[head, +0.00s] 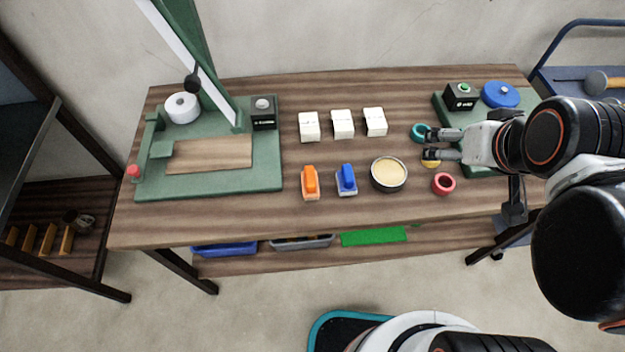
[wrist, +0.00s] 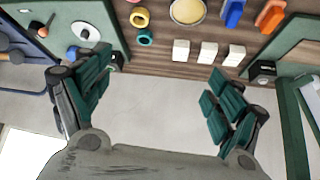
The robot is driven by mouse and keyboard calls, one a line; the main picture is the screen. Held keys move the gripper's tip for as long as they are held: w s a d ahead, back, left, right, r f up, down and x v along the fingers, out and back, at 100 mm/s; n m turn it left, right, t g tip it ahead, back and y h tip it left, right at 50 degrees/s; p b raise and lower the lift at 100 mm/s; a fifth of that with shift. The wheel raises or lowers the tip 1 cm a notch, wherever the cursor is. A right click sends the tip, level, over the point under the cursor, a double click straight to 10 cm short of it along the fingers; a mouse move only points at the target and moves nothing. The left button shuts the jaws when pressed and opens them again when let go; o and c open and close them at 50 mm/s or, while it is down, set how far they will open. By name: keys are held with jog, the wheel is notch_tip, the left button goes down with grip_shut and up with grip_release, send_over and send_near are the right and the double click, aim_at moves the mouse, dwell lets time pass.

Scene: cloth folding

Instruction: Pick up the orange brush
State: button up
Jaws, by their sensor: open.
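The orange brush (head: 310,183) lies on the wooden table (head: 230,215), left of a blue brush (head: 346,180). In the wrist view the orange brush (wrist: 270,15) is at the top right, beside the blue brush (wrist: 233,12). My gripper (head: 428,144) is open and empty at the right part of the table, over the coloured rings and well right of the orange brush. In the wrist view its two fingers (wrist: 155,95) are spread wide with nothing between them.
A round tin (head: 389,174) stands right of the blue brush. Three white blocks (head: 342,124) sit behind the brushes. A green press-like fixture (head: 262,181) stands at the left, another green base with a blue disc (head: 501,95) at the right. A red ring (head: 443,184) lies near my gripper.

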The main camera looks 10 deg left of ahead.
aim_at(310, 175)
dwell(0.3)
